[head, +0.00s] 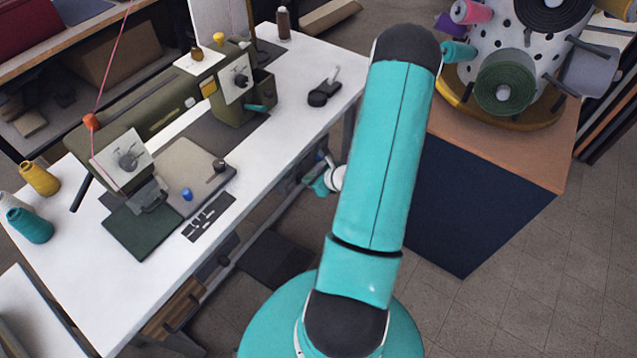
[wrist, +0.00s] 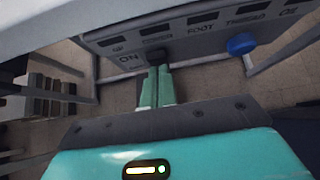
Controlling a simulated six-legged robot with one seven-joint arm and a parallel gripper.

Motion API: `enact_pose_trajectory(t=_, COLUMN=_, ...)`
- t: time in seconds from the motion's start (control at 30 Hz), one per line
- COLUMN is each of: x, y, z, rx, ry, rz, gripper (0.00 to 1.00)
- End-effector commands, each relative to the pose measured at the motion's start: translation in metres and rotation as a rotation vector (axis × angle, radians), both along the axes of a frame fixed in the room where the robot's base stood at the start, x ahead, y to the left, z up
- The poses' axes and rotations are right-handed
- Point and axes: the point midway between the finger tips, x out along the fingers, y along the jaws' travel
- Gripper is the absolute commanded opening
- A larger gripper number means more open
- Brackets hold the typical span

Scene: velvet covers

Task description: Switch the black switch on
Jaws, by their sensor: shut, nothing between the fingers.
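In the wrist view a grey control panel (wrist: 185,45) hangs under the table edge. A small dark block, likely the black switch (wrist: 153,56), sits on it just right of the letters ON. My gripper (wrist: 157,71) has its two green fingers together and empty. The fingertips are directly below the dark block and very close to it; I cannot tell if they touch. The tips partly cover its lower side, and its on or off position is not clear. In the head view my arm hides most of the gripper, and the panel face does not show.
A blue knob (wrist: 241,44) sticks out from the panel's right part. The white table (head: 290,110) carries a green sewing machine (head: 165,110) above this area. A navy-sided cabinet (head: 470,205) with a spool stand (head: 525,50) stands to the right. Table legs frame the panel.

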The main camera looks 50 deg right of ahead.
Motion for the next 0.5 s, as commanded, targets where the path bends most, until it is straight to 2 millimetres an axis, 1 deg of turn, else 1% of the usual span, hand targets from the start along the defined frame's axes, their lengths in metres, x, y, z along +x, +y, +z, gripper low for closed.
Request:
enact_pose_trajectory(t=0.37, x=0.0022, y=0.0005, z=0.0007, rx=0.000, ry=0.004, rz=0.001, gripper=0.00)
enact_pose_trajectory(t=0.5, x=0.0079, y=0.0014, z=0.0035, rx=-0.006, ry=0.052, rz=0.008, gripper=0.00)
